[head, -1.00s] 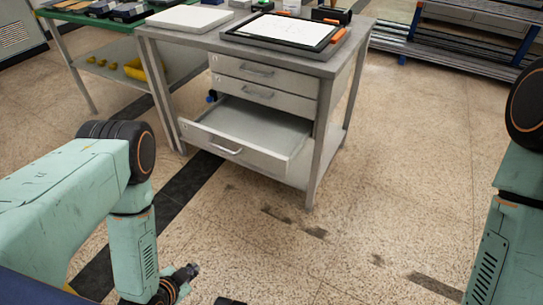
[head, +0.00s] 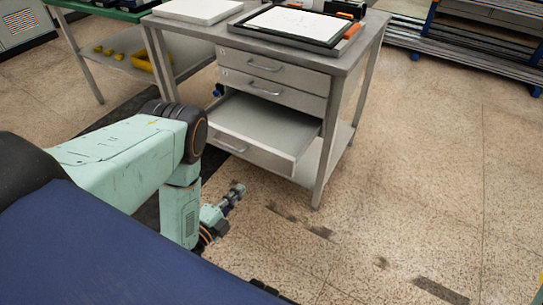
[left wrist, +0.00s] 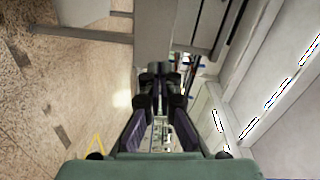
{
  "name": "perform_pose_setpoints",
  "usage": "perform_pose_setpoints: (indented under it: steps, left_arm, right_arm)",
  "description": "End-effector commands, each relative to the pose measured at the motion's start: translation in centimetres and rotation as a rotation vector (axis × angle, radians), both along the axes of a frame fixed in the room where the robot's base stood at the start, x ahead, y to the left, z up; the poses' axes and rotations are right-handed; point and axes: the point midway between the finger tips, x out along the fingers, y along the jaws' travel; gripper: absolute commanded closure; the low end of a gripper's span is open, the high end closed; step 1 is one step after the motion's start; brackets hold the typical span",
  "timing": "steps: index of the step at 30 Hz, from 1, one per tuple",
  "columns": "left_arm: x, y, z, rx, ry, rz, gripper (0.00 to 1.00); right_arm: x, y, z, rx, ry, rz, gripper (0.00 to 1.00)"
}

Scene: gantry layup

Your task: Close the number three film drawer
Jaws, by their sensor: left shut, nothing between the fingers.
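The grey cabinet (head: 343,95) has a stack of drawers under its top. The upper drawer (head: 270,70) and the second drawer (head: 268,91) are shut. The third drawer down (head: 272,165) is pulled well out; it looks empty and has a bar handle (head: 231,143) on its front. The number on it is too small to read. My left gripper (head: 238,190) is low in front of this drawer, apart from it, near the floor. In the left wrist view its fingers (left wrist: 160,76) are together with nothing between them. My right gripper is out of view.
A framed white sheet (head: 295,24) and a pale slab (head: 198,10) lie on the cabinet top. A table with a lower shelf (head: 120,66) holding yellow items stands at the left. A rack (head: 470,52) stands at back right. Floor at right is clear.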

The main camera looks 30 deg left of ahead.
Motion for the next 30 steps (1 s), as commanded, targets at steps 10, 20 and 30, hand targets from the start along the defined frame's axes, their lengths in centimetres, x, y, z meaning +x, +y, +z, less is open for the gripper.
perform_pose_setpoints:
  steps: [10,20,30]
  left_arm:
    - [0.1,0.2,1.3,0.148,-0.073,0.000,1.00]
    - [5.5,-0.3,1.2,0.148,-0.076,-0.002,1.00]
    - [11.6,-0.8,1.1,0.147,-0.074,-0.004,1.00]
  right_arm:
    - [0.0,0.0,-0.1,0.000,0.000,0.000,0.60]
    - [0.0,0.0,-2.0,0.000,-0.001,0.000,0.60]
    - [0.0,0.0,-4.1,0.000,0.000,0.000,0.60]
